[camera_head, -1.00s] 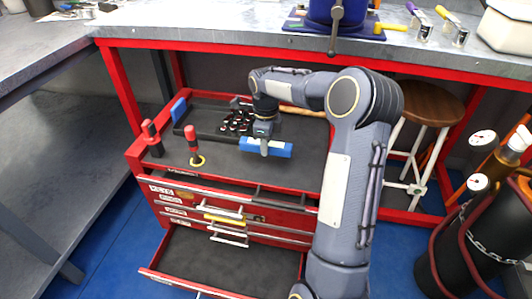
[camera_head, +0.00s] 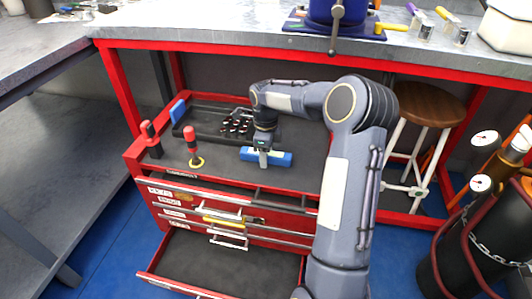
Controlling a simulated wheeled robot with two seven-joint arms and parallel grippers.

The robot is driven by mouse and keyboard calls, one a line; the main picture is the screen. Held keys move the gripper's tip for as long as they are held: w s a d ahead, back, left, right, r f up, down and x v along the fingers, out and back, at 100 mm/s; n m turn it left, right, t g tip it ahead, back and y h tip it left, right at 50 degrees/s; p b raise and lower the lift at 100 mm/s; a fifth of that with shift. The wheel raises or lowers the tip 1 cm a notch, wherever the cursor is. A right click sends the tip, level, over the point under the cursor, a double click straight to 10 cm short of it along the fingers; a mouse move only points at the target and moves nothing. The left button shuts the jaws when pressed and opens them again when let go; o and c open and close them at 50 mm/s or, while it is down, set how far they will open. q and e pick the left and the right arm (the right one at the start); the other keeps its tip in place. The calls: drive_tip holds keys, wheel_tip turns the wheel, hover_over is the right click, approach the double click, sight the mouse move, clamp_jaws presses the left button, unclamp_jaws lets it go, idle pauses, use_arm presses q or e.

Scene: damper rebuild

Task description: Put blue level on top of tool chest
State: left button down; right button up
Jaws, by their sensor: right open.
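The blue level (camera_head: 281,158) lies flat on the dark top of the red tool chest (camera_head: 222,174), right of the middle. My right gripper (camera_head: 263,163) points down over the level from above. Its jaws are open, with a finger in front of the level's near side. The far finger is hidden behind the gripper and level. My left gripper is not in view.
A red-handled screwdriver (camera_head: 190,138) stands by a yellow ring on the chest top. A black tray of sockets (camera_head: 232,125) lies behind. The lower drawer (camera_head: 225,262) is pulled out. A stool (camera_head: 428,104) and the workbench (camera_head: 230,28) stand nearby.

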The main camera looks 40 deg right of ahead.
drive_tip(key=shift+r, duration=0.1)
wheel_tip(320, 180, up, 11)
drive_tip(key=p, duration=0.4)
drive_tip(key=s+a+r+n+t, duration=0.1)
drive_tip(key=s+a+r+n, duration=0.4)
drive_tip(key=r+n, duration=0.1)
drive_tip(key=s+a+f+n+t+y, duration=0.2)
drive_tip(key=s+a+n, duration=0.6)
drive_tip(key=s+n, duration=0.2)
drive_tip(key=s+a+f+n+t+y, duration=0.1)
drive_tip(key=s+a+f+n+t, duration=0.1)
drive_tip(key=s+a+n, duration=0.6)
drive_tip(key=s+n, duration=0.2)
drive_tip(key=s, duration=0.1)
drive_tip(key=shift+s+a+n+t+y, duration=0.15)
drive_tip(key=shift+n+t+y, duration=0.15)
drive_tip(key=shift+y, duration=0.1)
